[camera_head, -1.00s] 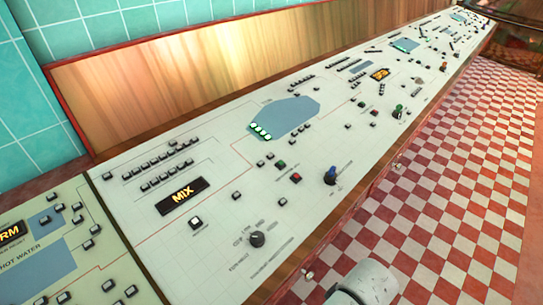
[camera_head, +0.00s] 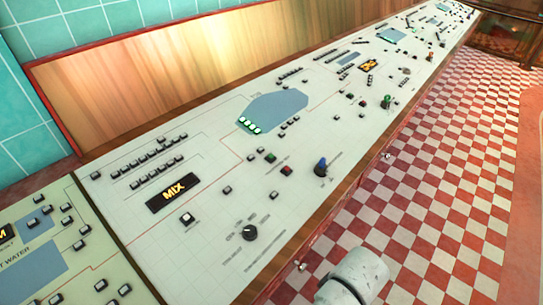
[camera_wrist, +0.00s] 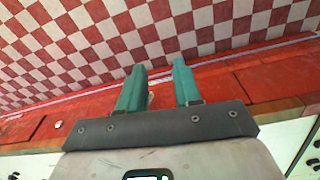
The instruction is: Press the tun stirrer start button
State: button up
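A long white control panel (camera_head: 120,208) runs from the lower left to the upper right in the head view. A green button (camera_head: 269,157) and a red button (camera_head: 286,170) sit side by side in its near middle part, below a blue-grey shape (camera_head: 278,103). I cannot read a label marking the stirrer start button. My gripper (camera_wrist: 159,66) shows in the wrist view with two teal fingers apart and nothing clearly between them. It points over the red panel front and checkered floor, away from the buttons. The fingers are not visible in the head view.
A blue knob (camera_head: 321,167) and a black rotary knob (camera_head: 250,232) stand up from the panel. A lit MIX sign (camera_head: 174,188) is at left. A wooden backboard (camera_head: 180,75) rises behind. The checkered floor (camera_head: 440,190) is open to the right.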

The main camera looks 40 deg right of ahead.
grip_shut()
dwell(1.2)
